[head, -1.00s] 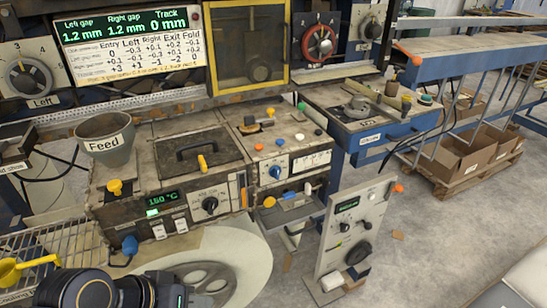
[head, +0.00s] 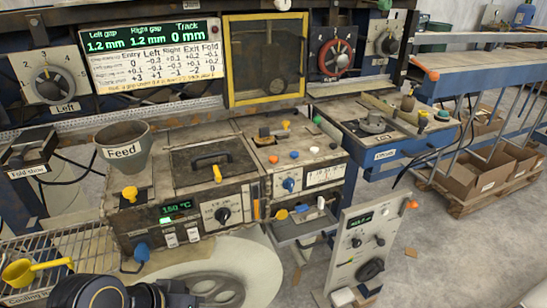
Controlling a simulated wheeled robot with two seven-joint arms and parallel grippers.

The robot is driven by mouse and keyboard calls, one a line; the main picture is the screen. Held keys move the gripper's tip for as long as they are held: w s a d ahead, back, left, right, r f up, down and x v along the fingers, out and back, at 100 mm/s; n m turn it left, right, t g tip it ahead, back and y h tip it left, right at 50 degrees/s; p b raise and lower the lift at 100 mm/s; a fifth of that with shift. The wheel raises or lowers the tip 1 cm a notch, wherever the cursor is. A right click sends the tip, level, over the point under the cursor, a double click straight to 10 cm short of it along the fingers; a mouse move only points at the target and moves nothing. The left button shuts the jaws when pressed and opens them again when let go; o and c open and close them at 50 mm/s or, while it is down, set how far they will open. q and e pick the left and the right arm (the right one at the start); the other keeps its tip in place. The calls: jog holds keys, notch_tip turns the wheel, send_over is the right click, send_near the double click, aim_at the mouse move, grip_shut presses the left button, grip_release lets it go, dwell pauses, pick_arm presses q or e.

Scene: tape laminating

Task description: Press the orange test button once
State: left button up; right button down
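A small orange button (head: 273,159) sits at the left end of a row of round caps on top of the worn box right of the black-lidded heater. A blue cap and a white cap (head: 314,150) follow it to the right. Another orange piece (head: 411,204) is at the upper right corner of the standing grey panel (head: 355,245). I cannot read a test label by either. Part of a dark arm of mine shows at the lower left edge. Neither of my grippers' fingers show, and nothing of mine touches the buttons.
A grey feed funnel (head: 122,148) and a lidded heater (head: 205,165) stand left of the button box. A yellow-framed window (head: 265,58) and a display board (head: 145,48) are behind. A wire rack with a yellow scoop (head: 35,268) is at lower left. Cardboard boxes (head: 475,172) lie at right.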

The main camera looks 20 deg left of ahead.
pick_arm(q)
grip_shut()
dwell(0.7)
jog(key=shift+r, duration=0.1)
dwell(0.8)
